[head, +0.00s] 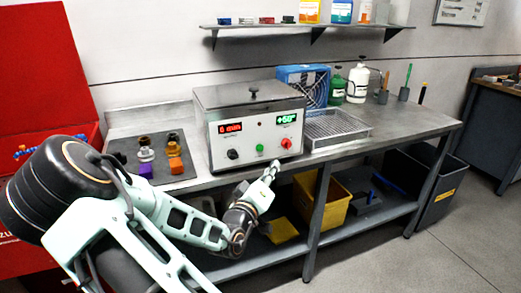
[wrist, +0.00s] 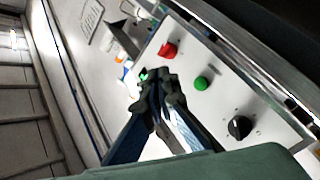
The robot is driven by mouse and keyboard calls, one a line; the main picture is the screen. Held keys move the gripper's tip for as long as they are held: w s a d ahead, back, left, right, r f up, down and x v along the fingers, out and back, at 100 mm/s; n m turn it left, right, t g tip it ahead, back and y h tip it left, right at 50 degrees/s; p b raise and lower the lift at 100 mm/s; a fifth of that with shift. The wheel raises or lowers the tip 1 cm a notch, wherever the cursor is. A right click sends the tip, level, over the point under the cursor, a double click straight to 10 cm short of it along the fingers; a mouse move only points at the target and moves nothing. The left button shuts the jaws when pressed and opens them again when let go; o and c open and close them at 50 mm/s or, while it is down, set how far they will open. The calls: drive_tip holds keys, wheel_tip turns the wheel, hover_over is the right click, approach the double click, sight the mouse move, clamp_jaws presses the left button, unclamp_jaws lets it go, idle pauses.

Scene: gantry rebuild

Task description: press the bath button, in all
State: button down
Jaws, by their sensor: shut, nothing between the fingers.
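The bath (head: 250,110) is a steel box with a lid, standing on the bench. Its white front panel has a green button (head: 259,148), a red knob (head: 286,143) and a black knob (head: 232,154). A red display and a green display sit above them. My gripper (head: 272,168) is in front of the panel, just below and right of the green button. In the wrist view, my gripper (wrist: 160,85) is shut and empty. There the green button (wrist: 202,83) shows beside the fingertips and the red knob (wrist: 168,50) beyond them. I cannot tell the gap to the panel.
A wire basket (head: 335,128) stands right of the bath, with a blue fan unit (head: 303,83) behind it. A dark mat (head: 183,170) with small coloured parts lies to the left. A yellow bin (head: 333,200) stands on the lower shelf.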

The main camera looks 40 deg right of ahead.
drive_tip(key=shift+w+d+b, duration=0.1)
drive_tip(key=shift+w+d, duration=0.2)
drive_tip(key=shift+w, duration=1)
drive_tip(key=shift+w+d+b, duration=0.15)
drive_tip(key=shift+w+d, duration=0.2)
drive_tip(key=shift+w, duration=0.95)
drive_tip(key=shift+w+d+b, duration=0.1)
drive_tip(key=shift+w+d, duration=0.2)
drive_tip(key=shift+w, duration=1)
drive_tip(key=shift+w, duration=0.15)
drive_tip(key=shift+w+d, duration=0.1)
drive_tip(key=shift+w, duration=0.2)
drive_tip(key=shift+w+d, duration=0.1)
drive_tip(key=shift+w, duration=0.35)
drive_tip(key=shift+s, duration=0.1)
drive_tip(key=shift+s+a, duration=0.2)
drive_tip(key=shift+s, duration=0.55)
drive_tip(key=shift+s+a+p, duration=0.15)
drive_tip(key=shift+s+a, duration=0.05)
drive_tip(key=shift+s, duration=0.6)
drive_tip(key=shift+s+a+p, duration=0.2)
drive_tip(key=shift+s, duration=0.65)
drive_tip(key=shift+s+a+p, duration=0.15)
drive_tip(key=shift+s+a, duration=0.05)
drive_tip(key=shift+s, duration=0.6)
